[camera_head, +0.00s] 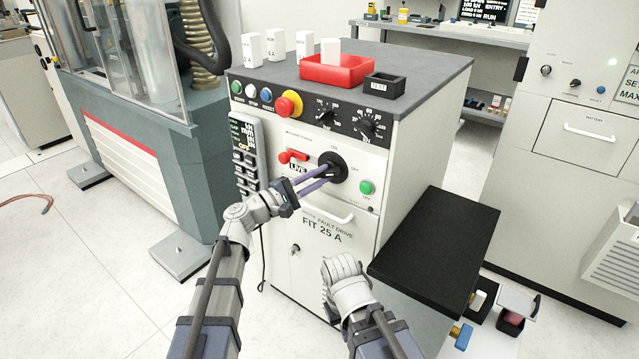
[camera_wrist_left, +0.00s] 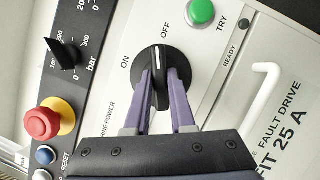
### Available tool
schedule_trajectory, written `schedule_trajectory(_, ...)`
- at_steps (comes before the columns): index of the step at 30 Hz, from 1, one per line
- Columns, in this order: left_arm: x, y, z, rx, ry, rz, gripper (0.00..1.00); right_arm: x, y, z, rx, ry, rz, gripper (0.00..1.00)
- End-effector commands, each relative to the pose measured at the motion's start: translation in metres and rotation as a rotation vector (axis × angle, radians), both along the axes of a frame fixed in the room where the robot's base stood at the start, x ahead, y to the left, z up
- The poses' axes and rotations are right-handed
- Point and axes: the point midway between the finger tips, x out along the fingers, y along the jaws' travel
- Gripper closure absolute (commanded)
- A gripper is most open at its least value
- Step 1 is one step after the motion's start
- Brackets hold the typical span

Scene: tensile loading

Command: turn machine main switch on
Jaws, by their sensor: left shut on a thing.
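The main switch is a black rotary knob (camera_head: 332,166) on the white front panel of the machine cabinet. My left gripper (camera_head: 324,174) reaches it from the lower left. In the left wrist view the two purple fingers (camera_wrist_left: 160,82) lie on either side of the knob's raised grip bar (camera_wrist_left: 158,62), shut on it. A white line on the bar points between the ON and OFF labels in that view. The fingers hide part of the knob. My right forearm and wrist are at lower centre in the head view; its fingers are not visible.
A green button (camera_head: 367,187) sits right of the switch, a red handle (camera_head: 292,156) left. A red-and-yellow stop button (camera_head: 289,103) and dials are above. A drawer handle (camera_head: 327,212) is below. A black shelf (camera_head: 440,245) juts out at right. A red tray (camera_head: 337,72) stands on top.

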Motion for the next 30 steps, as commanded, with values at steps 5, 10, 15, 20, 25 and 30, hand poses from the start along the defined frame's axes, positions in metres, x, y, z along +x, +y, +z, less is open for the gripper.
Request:
schedule_trajectory(5, -0.002, -0.001, -0.005, -0.137, 0.100, 0.000, 1.00, 0.000, -0.001, -0.017, -0.003, -0.001, 0.001, 1.00)
schedule_trajectory(10, -0.002, -0.001, -0.005, -0.268, 0.196, 0.000, 1.00, 0.000, -0.001, -0.027, -0.004, -0.001, 0.002, 1.00)
schedule_trajectory(15, -0.003, -0.002, -0.005, -0.399, 0.291, 0.000, 1.00, 0.000, 0.000, -0.036, -0.002, -0.001, 0.004, 1.00)
schedule_trajectory(20, -0.003, -0.003, -0.004, -0.521, 0.381, -0.001, 1.00, 0.000, 0.000, -0.042, -0.001, -0.002, 0.005, 1.00)
schedule_trajectory(25, -0.004, -0.003, -0.004, -0.641, 0.468, 0.000, 1.00, 0.000, 0.000, -0.046, 0.000, -0.001, 0.006, 1.00)
schedule_trajectory(30, -0.004, -0.004, -0.003, -0.744, 0.543, 0.000, 1.00, 0.000, 0.000, -0.048, 0.000, -0.001, 0.007, 1.00)
